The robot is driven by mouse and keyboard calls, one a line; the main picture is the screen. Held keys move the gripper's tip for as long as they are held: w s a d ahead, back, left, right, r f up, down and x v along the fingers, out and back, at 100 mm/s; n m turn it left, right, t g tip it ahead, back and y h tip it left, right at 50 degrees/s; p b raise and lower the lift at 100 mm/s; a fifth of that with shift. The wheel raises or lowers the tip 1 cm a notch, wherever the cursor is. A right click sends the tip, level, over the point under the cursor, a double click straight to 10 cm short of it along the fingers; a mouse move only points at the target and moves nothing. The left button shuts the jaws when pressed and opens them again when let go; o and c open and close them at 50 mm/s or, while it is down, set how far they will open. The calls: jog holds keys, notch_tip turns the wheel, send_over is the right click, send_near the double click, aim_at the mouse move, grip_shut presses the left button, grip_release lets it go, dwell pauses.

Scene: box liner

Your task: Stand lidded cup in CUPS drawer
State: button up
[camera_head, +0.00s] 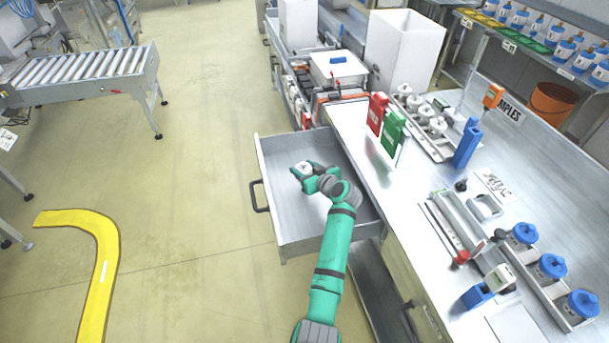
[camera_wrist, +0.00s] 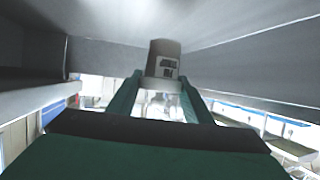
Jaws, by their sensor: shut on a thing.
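My gripper (camera_head: 310,175) is over the open metal drawer (camera_head: 275,222) at the side of the bench. It is shut on a small pale cup, whose top (camera_head: 302,168) shows at the fingertips in the head view. In the wrist view the cup (camera_wrist: 163,58) stands out between my two green fingers (camera_wrist: 162,100), with a dark printed label on it and grey drawer-like surfaces around it. The visible drawer floor is bare. I cannot tell whether the cup touches the drawer floor. No drawer label is readable.
The steel bench top (camera_head: 385,180) is right of the drawer, with red (camera_head: 376,113) and green (camera_head: 392,132) holders near its edge. Blue-lidded jars (camera_head: 551,267) stand at the right. A roller conveyor (camera_head: 85,68) is at the far left.

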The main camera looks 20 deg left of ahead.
jog(key=shift+w+f, duration=0.15)
jog(key=shift+f, duration=1.55)
jog(key=shift+f, duration=0.1)
jog(key=o, duration=1.1)
jog(key=v, duration=0.7)
jog(key=shift+d+r, duration=0.15)
jog(key=shift+r, duration=0.1)
jog(key=shift+s, duration=0.2)
